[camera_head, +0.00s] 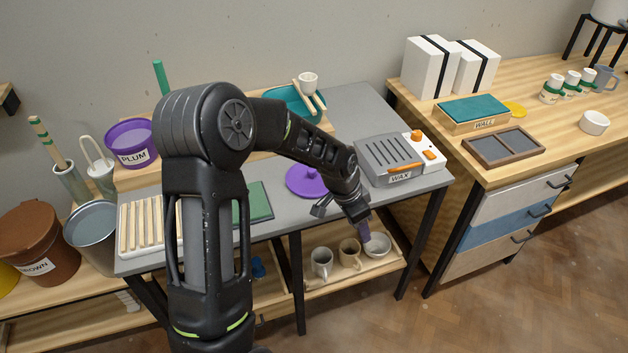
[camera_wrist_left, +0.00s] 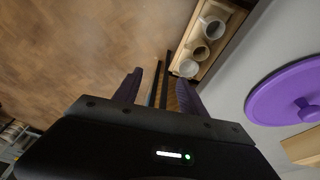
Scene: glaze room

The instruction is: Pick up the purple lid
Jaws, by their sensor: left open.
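The purple lid (camera_head: 302,183) lies flat on the grey table top (camera_head: 347,110), near its front edge. It also shows at the right of the left wrist view (camera_wrist_left: 272,99), with a round knob on top. My left gripper (camera_head: 364,228) is just right of the lid and in front of the table edge, apart from the lid. In the left wrist view its fingers (camera_wrist_left: 160,82) are spread with nothing between them, over the floor. My left forearm passes close by the lid in the head view. My right gripper is not in view.
A grey WAX box (camera_head: 384,158) stands right of the lid. A green board (camera_head: 258,200) lies left of it, partly behind my arm. A purple PLUM bucket (camera_head: 127,134) stands at the left.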

